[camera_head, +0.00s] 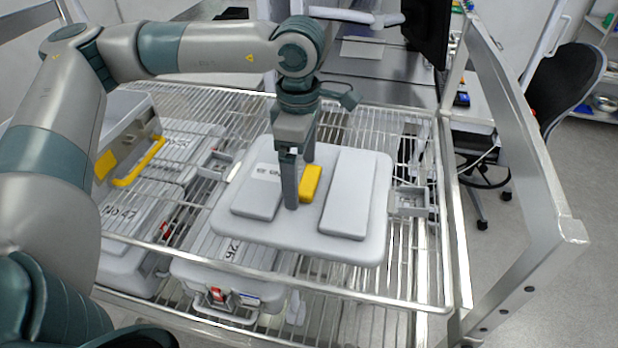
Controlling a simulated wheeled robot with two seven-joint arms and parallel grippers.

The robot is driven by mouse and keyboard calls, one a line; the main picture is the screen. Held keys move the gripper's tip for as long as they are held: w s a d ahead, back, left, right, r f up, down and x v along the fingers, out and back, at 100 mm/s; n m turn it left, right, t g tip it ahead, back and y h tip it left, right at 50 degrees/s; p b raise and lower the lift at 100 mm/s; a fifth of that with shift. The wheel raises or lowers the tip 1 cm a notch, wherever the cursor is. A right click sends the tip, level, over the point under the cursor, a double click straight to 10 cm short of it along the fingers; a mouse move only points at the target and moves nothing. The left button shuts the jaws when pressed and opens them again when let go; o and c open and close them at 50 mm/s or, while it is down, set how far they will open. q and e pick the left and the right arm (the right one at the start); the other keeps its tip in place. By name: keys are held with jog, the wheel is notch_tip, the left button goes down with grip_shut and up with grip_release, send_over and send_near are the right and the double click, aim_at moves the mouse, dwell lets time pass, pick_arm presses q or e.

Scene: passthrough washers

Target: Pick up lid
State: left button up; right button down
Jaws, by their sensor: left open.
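The lid (343,240) is a light grey plate with two raised pads and a yellow handle (311,181) between them. It lies at the middle of the wire rack, on top of or above a grey case whose front shows below it. My left gripper (299,182) points down over the lid's middle, its fingers open. One finger is in front of the yellow handle and the other behind it, so the handle sits beside or between them. Whether the fingers touch it I cannot tell. My right gripper is not in view.
Grey cases, one with a yellow handle (140,162), stand at the left of the wire rack (400,150). A metal frame rail (525,150) rises at the right. A black chair (565,90) stands beyond it. Wire rack right of the lid is mostly clear.

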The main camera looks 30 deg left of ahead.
aim_at(304, 179)
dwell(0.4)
pick_arm(q)
jog(key=c, duration=1.8)
jog(key=shift+r, duration=0.1)
jog(key=shift+w+r+b, duration=0.1)
jog(key=shift+r+b, duration=0.7)
jog(key=shift+r, duration=0.05)
jog(key=shift+d+r+b, duration=0.2)
jog(key=shift+r+b, duration=0.2)
jog(key=shift+r, duration=0.15)
jog(key=shift+d+r+b, duration=0.15)
jog(key=shift+r+b, duration=0.2)
jog(key=shift+r, duration=0.2)
jog(key=s+d+r+b, duration=0.1)
jog(key=d+r, duration=0.1)
jog(key=d, duration=0.1)
jog(key=s+d+r+b, duration=0.1)
jog(key=d+r+b, duration=0.1)
jog(key=d, duration=0.2)
jog(key=s+d+r+b, duration=0.1)
jog(key=d+r, duration=0.2)
jog(key=shift+s+d, duration=0.15)
jog(key=shift+d, duration=0.15)
